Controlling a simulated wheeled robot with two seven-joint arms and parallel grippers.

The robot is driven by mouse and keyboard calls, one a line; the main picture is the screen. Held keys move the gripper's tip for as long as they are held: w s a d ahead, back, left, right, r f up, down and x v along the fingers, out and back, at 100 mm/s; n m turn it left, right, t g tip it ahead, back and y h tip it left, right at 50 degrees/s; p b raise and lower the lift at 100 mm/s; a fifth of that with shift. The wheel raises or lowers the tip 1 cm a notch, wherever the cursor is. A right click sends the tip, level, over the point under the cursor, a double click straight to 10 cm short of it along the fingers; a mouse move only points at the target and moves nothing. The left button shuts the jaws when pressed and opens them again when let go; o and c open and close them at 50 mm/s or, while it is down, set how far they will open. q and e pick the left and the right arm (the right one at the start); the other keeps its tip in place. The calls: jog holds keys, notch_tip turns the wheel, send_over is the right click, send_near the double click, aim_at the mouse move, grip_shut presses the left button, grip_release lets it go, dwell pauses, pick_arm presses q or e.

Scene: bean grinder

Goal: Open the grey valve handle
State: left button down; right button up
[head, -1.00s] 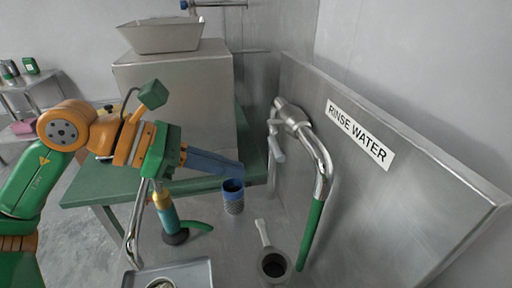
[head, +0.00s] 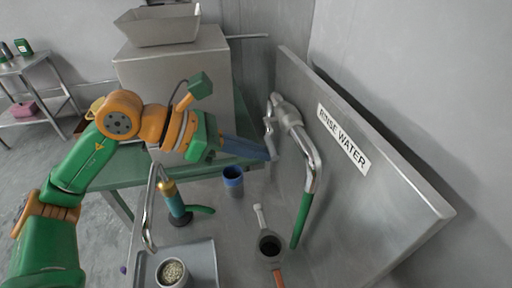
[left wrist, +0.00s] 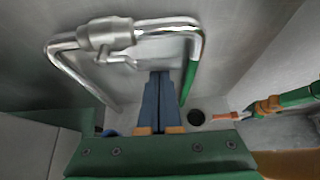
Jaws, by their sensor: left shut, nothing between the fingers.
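The grey valve handle (head: 268,133) is a short lever hanging from the valve body (head: 285,112) on the steel panel. In the left wrist view the handle (left wrist: 120,62) sits under the valve body (left wrist: 110,35), pointing right. My left gripper (head: 270,153) has its blue fingers together, with nothing between them. Its tips (left wrist: 160,74) are close to the handle's free end, just right of it in the wrist view; I cannot tell whether they touch. The bent pipe (head: 311,160) with a green sleeve (head: 302,220) lies to the right. My right gripper's jaws are not visible.
A blue-rimmed cup (head: 233,182), a teal and gold tool (head: 176,205) and a dark-mouthed round holder (head: 270,246) stand below the arm. A tray (head: 203,265) carries a bowl of beans (head: 172,272). The "RINSE WATER" panel (head: 390,190) bounds the right side.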

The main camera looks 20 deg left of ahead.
pick_arm(q)
jog(key=shift+r, duration=0.5)
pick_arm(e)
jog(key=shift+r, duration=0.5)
